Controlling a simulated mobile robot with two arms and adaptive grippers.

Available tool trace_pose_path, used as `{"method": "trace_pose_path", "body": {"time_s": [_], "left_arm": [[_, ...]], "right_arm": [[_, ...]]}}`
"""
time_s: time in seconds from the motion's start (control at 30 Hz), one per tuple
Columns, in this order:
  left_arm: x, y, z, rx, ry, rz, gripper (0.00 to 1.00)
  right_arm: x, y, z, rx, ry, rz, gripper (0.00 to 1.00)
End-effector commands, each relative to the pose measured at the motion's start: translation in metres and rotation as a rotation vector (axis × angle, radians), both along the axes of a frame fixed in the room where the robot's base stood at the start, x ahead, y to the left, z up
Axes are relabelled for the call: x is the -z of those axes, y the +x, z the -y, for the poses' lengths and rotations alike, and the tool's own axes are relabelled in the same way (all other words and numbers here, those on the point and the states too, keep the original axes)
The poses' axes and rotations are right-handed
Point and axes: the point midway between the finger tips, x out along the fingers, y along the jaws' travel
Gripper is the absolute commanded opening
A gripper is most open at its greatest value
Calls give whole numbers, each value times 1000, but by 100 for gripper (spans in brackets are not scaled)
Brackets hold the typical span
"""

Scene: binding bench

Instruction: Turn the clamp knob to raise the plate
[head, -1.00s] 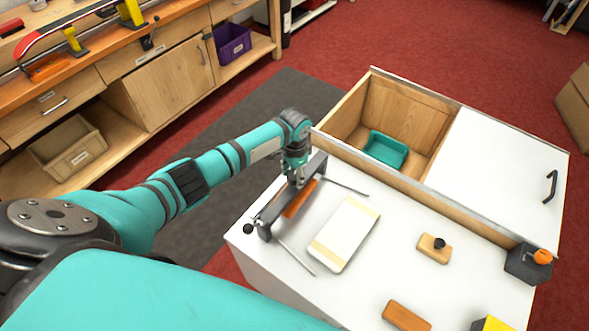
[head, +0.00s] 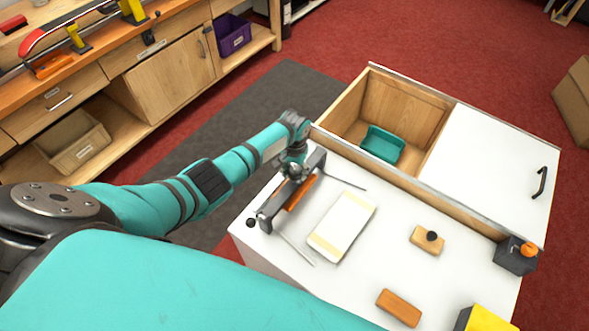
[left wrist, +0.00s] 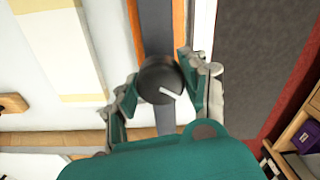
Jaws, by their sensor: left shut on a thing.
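The clamp (head: 268,214) is a dark grey beam on the left part of the white bench top, with an orange strip (head: 301,194) along its side. In the left wrist view the grey beam (left wrist: 156,28) runs up beside the orange strip (left wrist: 180,18). The round black knob (left wrist: 153,74) has a white pointer line aimed toward the lower right. My left gripper (head: 292,172) is over the clamp's far half, its fingers on both sides of the knob and shut on it. The head view hides the knob behind the gripper. My right gripper is not in view.
A pale board (head: 342,226) lies right of the clamp, near thin rods. A wooden block with a black knob (head: 428,239), a brown block (head: 399,307) and a dark box with an orange top (head: 514,256) stand farther right. An open compartment holds a teal tray (head: 383,144).

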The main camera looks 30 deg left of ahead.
Motion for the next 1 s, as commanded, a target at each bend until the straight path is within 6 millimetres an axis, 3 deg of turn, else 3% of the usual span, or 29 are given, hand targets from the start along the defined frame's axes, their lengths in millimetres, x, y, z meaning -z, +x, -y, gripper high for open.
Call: {"method": "trace_pose_path", "body": {"time_s": [0.43,0.47,0.6,1.0], "left_arm": [[6,-6,2,-9,-3,-15,12],[6,-6,2,-8,-3,-15,48],[5,-5,1,-8,-2,-11,66],[-5,-1,0,-8,-1,-2,68]], "right_arm": [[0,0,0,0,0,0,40],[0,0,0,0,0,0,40],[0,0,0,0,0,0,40],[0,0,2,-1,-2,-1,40]]}}
